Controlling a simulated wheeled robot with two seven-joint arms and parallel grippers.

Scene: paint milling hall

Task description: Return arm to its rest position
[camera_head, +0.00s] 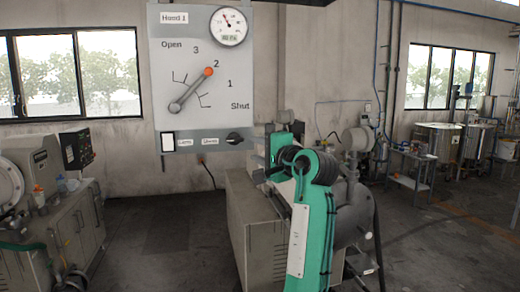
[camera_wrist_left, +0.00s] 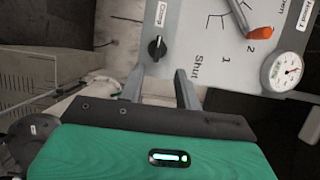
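My left arm (camera_head: 312,225), green and dark grey, rises at the lower centre of the head view. Its gripper (camera_head: 266,140) is right of the panel's lower edge, partly hidden by my own arm. In the left wrist view, its two grey fingers (camera_wrist_left: 160,72) stand apart with nothing between them. The black knob (camera_wrist_left: 157,47) shows beyond the fingertips, apart from them. My right gripper is not in view.
A grey panel (camera_head: 185,95) carries an orange-tipped lever (camera_head: 192,88) pointing at 2, a gauge (camera_head: 229,26) and that knob. A grey cabinet (camera_head: 255,235) stands close beside my arm. Open floor lies at right.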

